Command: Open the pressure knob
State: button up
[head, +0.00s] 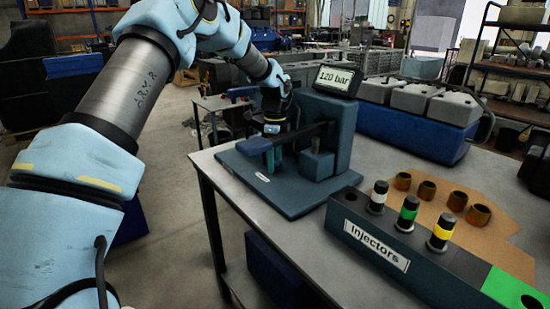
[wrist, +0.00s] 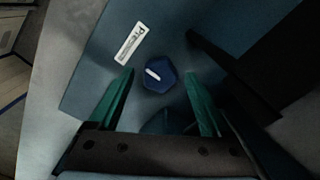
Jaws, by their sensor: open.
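The pressure knob (wrist: 158,74) is a dark blue, many-sided knob with a white pointer line, set on the blue base plate (wrist: 88,85). The line runs from upper left to lower right in the wrist view. My gripper (wrist: 160,76) is open, with one green finger on each side of the knob and visible gaps between. Whether the fingertips are level with the knob or above it, I cannot tell. In the head view my gripper (head: 275,163) points down over the tester's base plate (head: 297,200), behind the lever. The knob is hidden there.
The tester's display (head: 337,81) reads 120 bar. A dark lever (head: 290,138) reaches across in front of my gripper. A printed label (wrist: 130,43) lies beside the knob. The injector rack (head: 400,243) stands front right on the bench, with several brass-coloured cups (head: 457,201) behind it.

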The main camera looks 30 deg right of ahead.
jog(key=shift+f, duration=0.3)
grip_shut()
dwell(0.6)
